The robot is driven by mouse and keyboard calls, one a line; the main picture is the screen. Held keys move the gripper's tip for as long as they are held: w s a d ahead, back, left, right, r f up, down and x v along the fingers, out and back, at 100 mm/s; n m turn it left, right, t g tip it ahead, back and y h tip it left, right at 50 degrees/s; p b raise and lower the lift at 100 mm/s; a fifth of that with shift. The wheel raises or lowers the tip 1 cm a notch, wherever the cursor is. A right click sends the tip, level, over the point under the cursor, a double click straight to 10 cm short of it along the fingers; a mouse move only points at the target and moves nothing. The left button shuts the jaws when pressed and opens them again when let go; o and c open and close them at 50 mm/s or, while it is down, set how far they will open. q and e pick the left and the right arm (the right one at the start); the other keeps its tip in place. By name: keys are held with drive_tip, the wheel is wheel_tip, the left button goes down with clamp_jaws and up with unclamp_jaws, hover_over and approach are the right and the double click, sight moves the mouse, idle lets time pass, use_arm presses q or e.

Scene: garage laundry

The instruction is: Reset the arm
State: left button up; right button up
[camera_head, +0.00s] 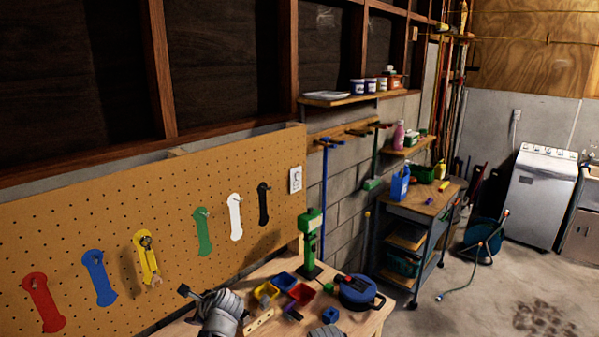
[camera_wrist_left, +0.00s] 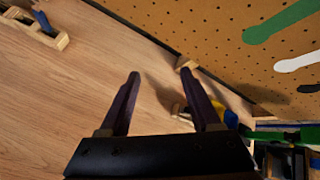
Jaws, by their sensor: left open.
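My left arm comes in at the bottom of the head view. Its gripper (camera_head: 190,292) is in front of the pegboard, over the left part of the workbench. In the left wrist view the two dark fingers of the left gripper (camera_wrist_left: 160,78) stand apart with nothing between them, above bare wood benchtop (camera_wrist_left: 75,90). A grey ribbed part at the bottom edge of the head view appears to be my right arm. A small dark piece (camera_head: 291,313) near it may be the right gripper, but its jaws cannot be made out.
The pegboard (camera_head: 110,215) carries several coloured tool outlines; a tool hangs at the yellow one (camera_head: 148,258). The workbench holds small coloured bins (camera_head: 284,281), a green stand tool (camera_head: 311,243) and a blue round case (camera_head: 358,291). A cart (camera_head: 412,203) and washer (camera_head: 541,195) stand beyond.

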use_arm(q)
drive_tip(key=s+d+f+n+g+h+b, duration=0.3)
drive_tip(key=s+d+f+n+b, duration=0.3)
drive_tip(key=s+d+f, duration=0.4)
drive_tip(key=s+d+f+n+g+h+b, duration=0.3)
drive_tip(key=s+d+f+n+b, duration=0.2)
drive_tip(key=s+d+f+n, duration=0.4)
drive_tip(key=s+d+f, duration=0.1)
drive_tip(key=d+f, duration=0.2)
drive_tip(key=d, duration=0.2)
drive_tip(key=shift+s+d+g+h+b, duration=0.2)
drive_tip(key=shift+d+g+h+b, duration=0.1)
drive_tip(key=shift+g+b, duration=0.1)
use_arm(e)
wheel_tip(320, 180, down, 14)
